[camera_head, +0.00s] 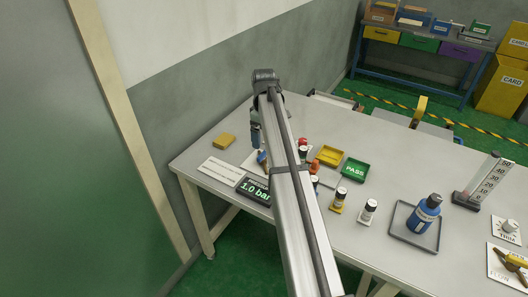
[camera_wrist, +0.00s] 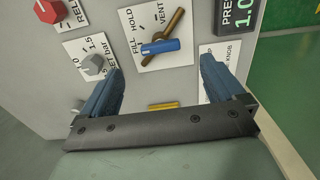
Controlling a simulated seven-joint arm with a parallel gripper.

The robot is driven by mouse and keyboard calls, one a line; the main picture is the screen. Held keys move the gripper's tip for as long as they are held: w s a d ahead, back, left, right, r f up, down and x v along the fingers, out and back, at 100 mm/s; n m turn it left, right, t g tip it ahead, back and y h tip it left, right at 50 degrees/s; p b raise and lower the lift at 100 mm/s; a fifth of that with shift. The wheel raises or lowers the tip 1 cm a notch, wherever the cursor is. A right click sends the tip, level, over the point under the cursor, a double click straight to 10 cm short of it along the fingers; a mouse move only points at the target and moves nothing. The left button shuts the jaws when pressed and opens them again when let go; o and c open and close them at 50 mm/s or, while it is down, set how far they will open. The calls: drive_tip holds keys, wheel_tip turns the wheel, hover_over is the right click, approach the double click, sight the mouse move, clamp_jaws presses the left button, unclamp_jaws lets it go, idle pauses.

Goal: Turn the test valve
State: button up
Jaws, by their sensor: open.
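The test valve is on a white plate marked FILL, HOLD and VENT. In the wrist view its blue handle (camera_wrist: 160,47) lies nearly level, its left end beside the word FILL, with a brass-coloured bar (camera_wrist: 174,22) behind it. My gripper (camera_wrist: 161,66) is open and empty. Its two blue fingers stand wide apart, one on each side of the handle in the picture, and I see no contact. In the head view my arm hides most of the valve area; part of my gripper (camera_head: 256,135) shows beside the arm.
A grey knob (camera_wrist: 94,64) marked in bar and a red knob (camera_wrist: 48,10) sit left of the valve. A dark pressure display (camera_head: 254,190) reads 1.0 bar. A yellow block (camera_head: 225,140), a green PASS tray (camera_head: 355,170) and a blue bottle (camera_head: 427,213) stand on the table.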

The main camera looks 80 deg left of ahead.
sight(263, 155)
wheel_tip(263, 155, down, 8)
drive_tip(key=shift+f, duration=0.2)
drive_tip(key=shift+c, duration=0.3)
drive_tip(key=c, duration=1)
drive_tip(key=shift+m, duration=0.4)
drive_tip(key=m, duration=0.3)
drive_tip(key=shift+m, duration=0.3)
drive_tip(key=m, duration=0.4)
drive_tip(key=shift+s+d, duration=0.1)
drive_tip(key=shift+s, duration=0.05)
drive_tip(key=shift+m, duration=0.3)
